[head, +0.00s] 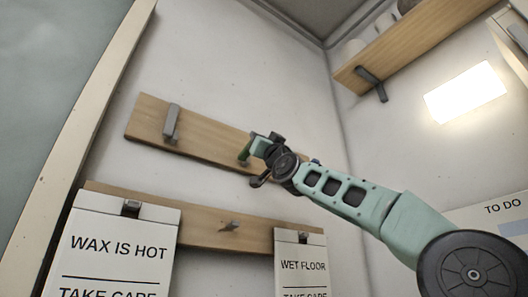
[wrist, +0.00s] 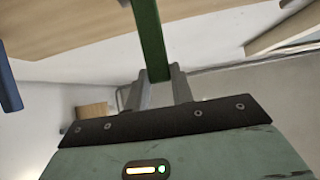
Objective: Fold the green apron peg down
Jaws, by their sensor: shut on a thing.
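The green apron peg (head: 245,152) is on the upper wooden board (head: 205,135), near the board's right part, and my gripper (head: 257,150) is at it. In the wrist view the green peg (wrist: 150,40) is a long bar running from the top edge down between my two grey fingers (wrist: 158,85). The fingers are shut on the peg's end. In the head view my gripper and wrist hide part of the peg and the board behind it, and the peg's exact angle is hard to tell.
A grey peg (head: 171,122) is on the same board to the left. A shelf (head: 425,45) is at upper right. In the wrist view a blue bar (wrist: 8,80) shows at left.

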